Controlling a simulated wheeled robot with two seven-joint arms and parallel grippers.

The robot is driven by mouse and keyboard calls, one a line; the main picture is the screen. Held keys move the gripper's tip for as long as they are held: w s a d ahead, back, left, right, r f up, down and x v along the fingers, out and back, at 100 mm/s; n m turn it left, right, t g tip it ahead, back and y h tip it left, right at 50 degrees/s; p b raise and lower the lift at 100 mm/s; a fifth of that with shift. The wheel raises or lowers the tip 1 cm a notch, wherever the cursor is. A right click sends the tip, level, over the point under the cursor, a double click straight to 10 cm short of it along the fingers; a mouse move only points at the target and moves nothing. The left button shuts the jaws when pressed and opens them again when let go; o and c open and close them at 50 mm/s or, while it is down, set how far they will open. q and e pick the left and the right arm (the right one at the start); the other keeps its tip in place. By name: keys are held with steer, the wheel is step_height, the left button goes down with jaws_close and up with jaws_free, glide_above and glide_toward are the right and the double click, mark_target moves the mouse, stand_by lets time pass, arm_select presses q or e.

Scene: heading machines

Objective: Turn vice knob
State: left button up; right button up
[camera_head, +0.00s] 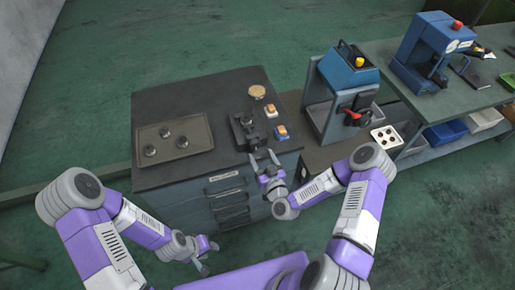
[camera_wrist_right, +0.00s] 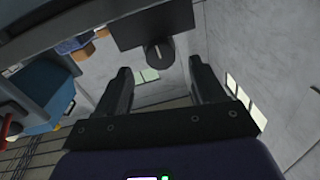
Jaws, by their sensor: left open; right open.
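The dark vice (camera_head: 246,132) stands near the right front edge of the cabinet top. In the right wrist view its dark block (camera_wrist_right: 137,30) shows at the top, with the round dark knob (camera_wrist_right: 159,52) on its near face. My right gripper (camera_head: 264,156) is open at the cabinet's front edge, just in front of the vice. In the right wrist view its fingers (camera_wrist_right: 160,66) stand apart, with the knob beyond and between their tips; no contact is visible. My left gripper (camera_head: 209,253) is open and empty, low in front of the cabinet.
A tray (camera_head: 200,133) with three round dark parts lies left on the cabinet top (camera_head: 190,98). A round wooden-topped item (camera_head: 257,91) and small orange-topped blocks (camera_head: 271,110) lie beside the vice. A blue machine (camera_head: 342,85) with a red handle stands to the right.

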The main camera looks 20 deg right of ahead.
mark_target(256, 147)
steer(key=shift+w+a, duration=0.2)
steer(key=shift+w, duration=1.85)
steer(key=c, duration=1.1)
steer(key=shift+o, duration=0.2)
steer(key=shift+f, duration=0.1)
